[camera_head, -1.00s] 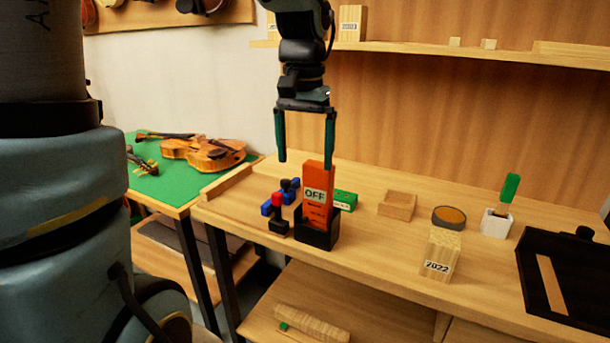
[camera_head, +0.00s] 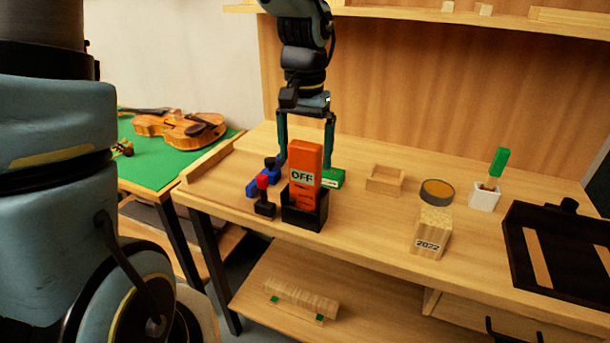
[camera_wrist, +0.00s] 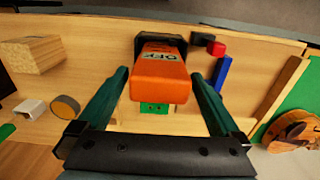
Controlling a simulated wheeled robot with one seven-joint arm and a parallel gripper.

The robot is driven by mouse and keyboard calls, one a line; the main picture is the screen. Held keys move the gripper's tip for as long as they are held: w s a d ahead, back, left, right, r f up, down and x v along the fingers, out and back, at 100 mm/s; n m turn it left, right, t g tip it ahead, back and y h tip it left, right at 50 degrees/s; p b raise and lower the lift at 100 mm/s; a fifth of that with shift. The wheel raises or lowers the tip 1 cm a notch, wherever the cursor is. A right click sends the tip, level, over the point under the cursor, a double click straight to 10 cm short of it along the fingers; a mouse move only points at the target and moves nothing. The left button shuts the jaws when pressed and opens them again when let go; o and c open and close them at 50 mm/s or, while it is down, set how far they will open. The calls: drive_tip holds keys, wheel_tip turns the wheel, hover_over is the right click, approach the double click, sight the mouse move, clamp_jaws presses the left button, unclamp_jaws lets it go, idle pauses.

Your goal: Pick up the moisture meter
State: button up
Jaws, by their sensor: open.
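The moisture meter (camera_head: 305,166) is an orange block with an "OFF" label, standing upright in a black holder (camera_head: 303,216) near the bench's front edge. It also shows in the wrist view (camera_wrist: 160,78), between the fingers and beyond their tips. My gripper (camera_head: 306,160) is open and points down, just behind the meter in the head view.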

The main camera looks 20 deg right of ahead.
wheel_tip(320, 180, down, 2)
clamp_jaws()
idle(1.0)
